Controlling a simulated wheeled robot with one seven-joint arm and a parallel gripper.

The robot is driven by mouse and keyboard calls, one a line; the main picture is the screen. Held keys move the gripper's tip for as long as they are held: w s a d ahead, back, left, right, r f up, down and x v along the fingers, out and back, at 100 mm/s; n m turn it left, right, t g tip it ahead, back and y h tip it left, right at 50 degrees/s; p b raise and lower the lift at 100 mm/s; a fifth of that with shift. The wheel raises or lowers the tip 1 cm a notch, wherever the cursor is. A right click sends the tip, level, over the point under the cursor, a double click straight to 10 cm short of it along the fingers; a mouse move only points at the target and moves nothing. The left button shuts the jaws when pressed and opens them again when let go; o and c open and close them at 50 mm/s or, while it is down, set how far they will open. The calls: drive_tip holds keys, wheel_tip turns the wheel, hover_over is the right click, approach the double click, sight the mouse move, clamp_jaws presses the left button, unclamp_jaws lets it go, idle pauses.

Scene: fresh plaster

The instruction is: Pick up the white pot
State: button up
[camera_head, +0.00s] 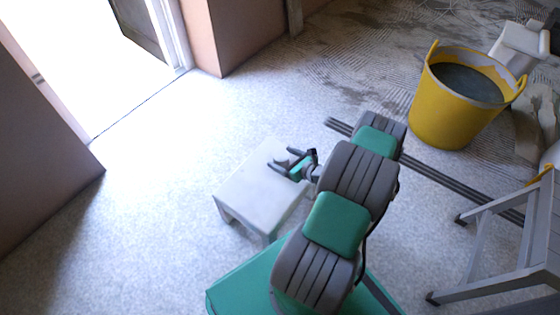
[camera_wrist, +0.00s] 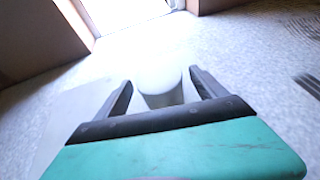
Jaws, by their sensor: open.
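A white, rounded pot (camera_wrist: 159,84) shows in the wrist view, between the two dark fingers of my gripper (camera_wrist: 160,79). The fingers are spread, one on each side of it, and I see a gap on both sides. In the head view my gripper (camera_head: 281,160) is over a low white table (camera_head: 245,190), fingers apart and pointing left. There the pot is hard to make out against the pale tabletop. The pot's lower part is hidden by my gripper in the wrist view.
A yellow bucket (camera_head: 438,116) of grey material stands at the back right. A grey stepladder (camera_head: 478,245) is at the right edge. A dark rail-like length (camera_head: 440,178) lies on the floor behind my arm. A bright doorway (camera_head: 80,60) is at upper left, with open floor before it.

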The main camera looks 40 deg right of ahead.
sight(276, 155)
drive_tip(key=b+x, duration=0.1)
drive_tip(key=x, duration=0.3)
drive_tip(key=shift+s, duration=0.1)
drive_tip(key=c, duration=1.5)
drive_tip(key=shift+r, duration=0.1)
drive_tip(key=shift+c, duration=0.5)
drive_tip(key=shift+r, duration=0.1)
